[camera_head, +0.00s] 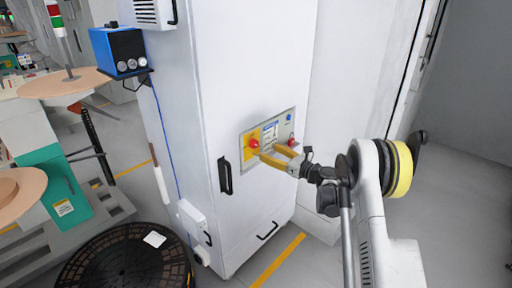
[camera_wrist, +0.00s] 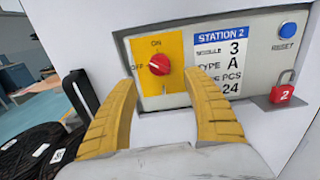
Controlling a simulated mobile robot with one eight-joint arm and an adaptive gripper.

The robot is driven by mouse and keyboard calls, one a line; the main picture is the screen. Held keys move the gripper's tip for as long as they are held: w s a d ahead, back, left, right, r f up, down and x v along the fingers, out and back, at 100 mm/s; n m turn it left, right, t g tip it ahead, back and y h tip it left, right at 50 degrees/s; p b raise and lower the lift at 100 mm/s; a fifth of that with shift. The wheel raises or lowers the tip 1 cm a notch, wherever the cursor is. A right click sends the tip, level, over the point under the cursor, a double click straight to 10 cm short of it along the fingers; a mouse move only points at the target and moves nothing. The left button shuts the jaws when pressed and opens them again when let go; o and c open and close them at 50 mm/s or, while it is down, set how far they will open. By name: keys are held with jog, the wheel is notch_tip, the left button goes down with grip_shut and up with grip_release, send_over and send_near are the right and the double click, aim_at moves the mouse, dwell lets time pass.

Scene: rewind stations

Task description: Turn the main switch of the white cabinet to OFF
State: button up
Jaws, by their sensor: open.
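The white cabinet (camera_head: 250,60) has a grey control panel on its front, which fills the upper wrist view (camera_wrist: 262,62). The main switch is a red knob (camera_wrist: 159,64) on a yellow plate, with ON printed above and OFF at its left; it also shows in the head view (camera_head: 254,143). I cannot clearly tell where the knob points. My gripper (camera_wrist: 163,90) is open and empty, its yellow fingers below and to either side of the knob, apparently not touching it. It reaches the panel from the right in the head view (camera_head: 268,152).
A red padlock (camera_wrist: 284,88) marked 2 hangs at the panel's right, below a blue reset button (camera_wrist: 288,29). A black door handle (camera_head: 225,175) sticks out left of the panel. A dark reel (camera_head: 120,262) lies on the floor at left.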

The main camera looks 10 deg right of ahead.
aim_at(258, 146)
jog(key=b+x, duration=0.2)
jog(key=x, duration=0.4)
jog(key=shift+w+a+f, duration=0.15)
jog(key=shift+w+a, duration=0.05)
jog(key=shift+x, duration=0.75)
jog(key=c, duration=1.2)
